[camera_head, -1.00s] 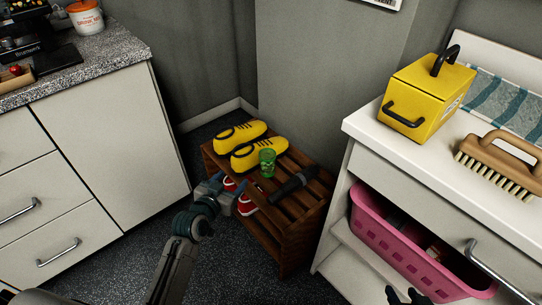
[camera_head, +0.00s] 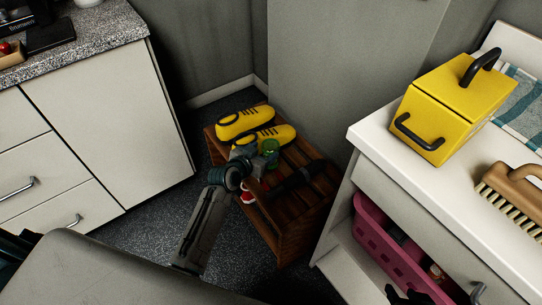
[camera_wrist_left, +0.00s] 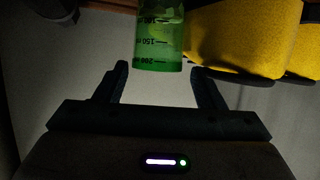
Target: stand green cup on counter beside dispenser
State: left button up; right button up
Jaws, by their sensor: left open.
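The green cup (camera_head: 271,149), translucent with dark volume marks, stands on the wooden slatted shoe rack beside yellow shoes. The speckled counter (camera_head: 105,32) is at upper left. No dispenser can be made out.
The rack (camera_head: 290,235) also carries yellow shoes (camera_head: 243,121), a red shoe and a dark cylindrical object (camera_head: 296,180). At right, a white unit holds a yellow box (camera_head: 455,105), a brush (camera_head: 515,188) and a pink basket (camera_head: 385,245). A white pot (camera_head: 88,3) is on the counter.

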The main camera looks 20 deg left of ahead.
aim_at(275, 143)
pick_arm(q)
jog(key=x, duration=0.4)
jog(key=shift+w+d+r+b, duration=0.15)
jog(key=shift+w+d+b, duration=0.15)
jog(key=shift+w+d, duration=0.1)
jog(key=shift+a, duration=0.1)
jog(key=c, duration=1.1)
